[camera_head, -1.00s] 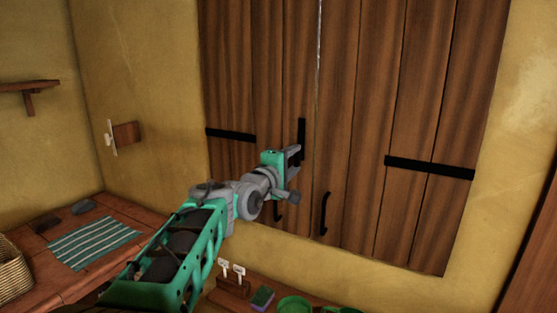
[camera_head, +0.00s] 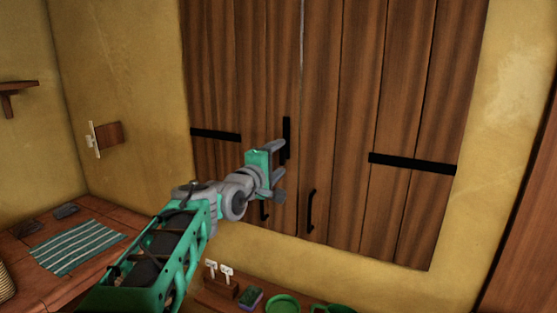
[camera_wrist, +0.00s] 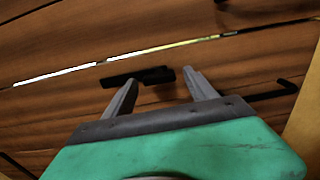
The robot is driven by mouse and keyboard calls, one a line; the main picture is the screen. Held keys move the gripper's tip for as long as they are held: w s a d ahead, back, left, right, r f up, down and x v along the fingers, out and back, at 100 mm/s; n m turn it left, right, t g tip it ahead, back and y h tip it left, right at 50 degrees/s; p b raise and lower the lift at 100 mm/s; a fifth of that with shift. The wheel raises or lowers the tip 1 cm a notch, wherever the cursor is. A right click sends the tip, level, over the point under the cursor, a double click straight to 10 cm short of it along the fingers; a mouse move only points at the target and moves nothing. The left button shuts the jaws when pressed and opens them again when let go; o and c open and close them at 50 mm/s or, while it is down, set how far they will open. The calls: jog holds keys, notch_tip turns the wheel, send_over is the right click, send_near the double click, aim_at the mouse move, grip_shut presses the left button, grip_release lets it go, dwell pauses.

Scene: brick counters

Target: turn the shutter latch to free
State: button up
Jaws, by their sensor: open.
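The shutter latch (camera_head: 286,131) is a black bar on the left wooden shutter (camera_head: 228,70), just left of the seam. It stands upright in the head view, roughly along the seam. My gripper (camera_head: 279,170) is in front of the shutter at the latch's lower part, and its upper finger partly covers the bar. In the wrist view the latch (camera_wrist: 125,79) lies ahead of my gripper (camera_wrist: 160,77), across the space between the open fingertips and beyond the left one. The fingers hold nothing. Whether a finger touches the latch cannot be told.
Black pull handles (camera_head: 310,210) sit low on both shutters, one close below my gripper. Black hinge straps (camera_head: 412,163) cross the outer boards. A brick counter with a striped cloth (camera_head: 78,246) is at left. Green dishes (camera_head: 282,304) and a sponge (camera_head: 250,297) lie below.

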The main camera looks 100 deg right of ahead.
jog(key=b+v, duration=0.1)
jog(key=v, duration=0.6)
jog(key=shift+a+b, duration=0.3)
jog(key=shift+b, duration=0.1)
jog(key=shift+w, duration=0.15)
